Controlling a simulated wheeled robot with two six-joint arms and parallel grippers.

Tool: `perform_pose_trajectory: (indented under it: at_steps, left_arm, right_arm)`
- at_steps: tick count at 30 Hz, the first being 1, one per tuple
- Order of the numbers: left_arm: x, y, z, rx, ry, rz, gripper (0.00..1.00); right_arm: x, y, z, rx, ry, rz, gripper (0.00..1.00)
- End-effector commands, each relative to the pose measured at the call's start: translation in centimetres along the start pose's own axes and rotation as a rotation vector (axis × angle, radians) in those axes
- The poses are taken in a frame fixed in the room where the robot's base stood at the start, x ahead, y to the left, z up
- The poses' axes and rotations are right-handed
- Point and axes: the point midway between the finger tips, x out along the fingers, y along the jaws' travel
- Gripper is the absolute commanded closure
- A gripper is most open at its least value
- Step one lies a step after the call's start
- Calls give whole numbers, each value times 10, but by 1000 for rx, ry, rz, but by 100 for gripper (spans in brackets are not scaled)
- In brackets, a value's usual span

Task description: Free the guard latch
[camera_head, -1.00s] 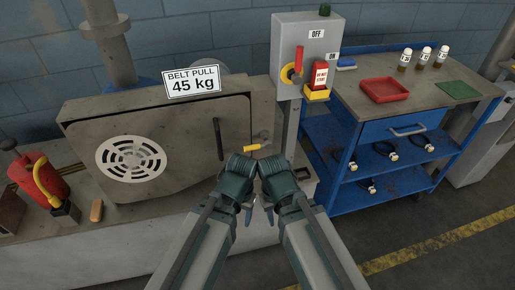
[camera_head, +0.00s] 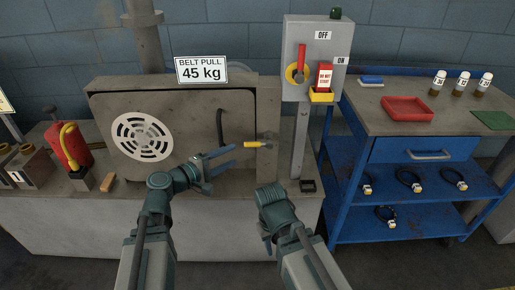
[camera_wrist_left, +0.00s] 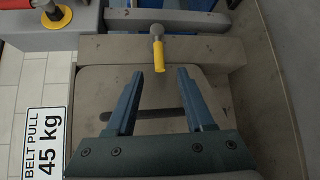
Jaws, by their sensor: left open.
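The guard latch (camera_head: 252,144) has a yellow grip and a grey metal pivot, at the right edge of the grey guard cover (camera_head: 180,105). The latch lies level in the head view, its yellow end to the left. In the left wrist view the latch (camera_wrist_left: 158,52) points toward my open left gripper (camera_wrist_left: 159,75), its yellow tip just beyond and between the fingertips, touching neither. In the head view my left gripper (camera_head: 232,159) is just left of and below the latch. My right gripper (camera_head: 267,240) is lower right, its fingers mostly hidden behind its wrist.
A dark bar handle (camera_head: 220,127) is on the cover, close to the latch. A switch box (camera_head: 314,60) with a red lever stands at the right on a post. A blue cart (camera_head: 400,150) is farther right. A red extinguisher-like can (camera_head: 70,150) stands at the left.

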Motion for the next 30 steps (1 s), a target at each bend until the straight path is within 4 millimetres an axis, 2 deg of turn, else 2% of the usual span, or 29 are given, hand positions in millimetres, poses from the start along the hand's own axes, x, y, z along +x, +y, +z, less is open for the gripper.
perform_pose_trajectory:
  at_steps: [4, 8, 21, 27, 30]
  left_arm:
    - [0, 2, -2, -8, 4, 10, 47]
    - [11, 1, -2, -6, 0, 8, 47]
    - [97, 1, -3, -4, -1, 6, 47]
    - [124, 2, -2, -5, 0, 6, 47]
    - [132, 2, -2, -5, 0, 6, 47]
  right_arm:
    - [0, 0, 0, 0, 0, 0, 64]
    - [2, 0, 0, 0, 0, 0, 64]
    - [14, -1, -1, 0, 0, 1, 64]
    - [18, -1, -1, -1, 0, 2, 64]
    - [18, -1, -1, -1, 0, 2, 64]
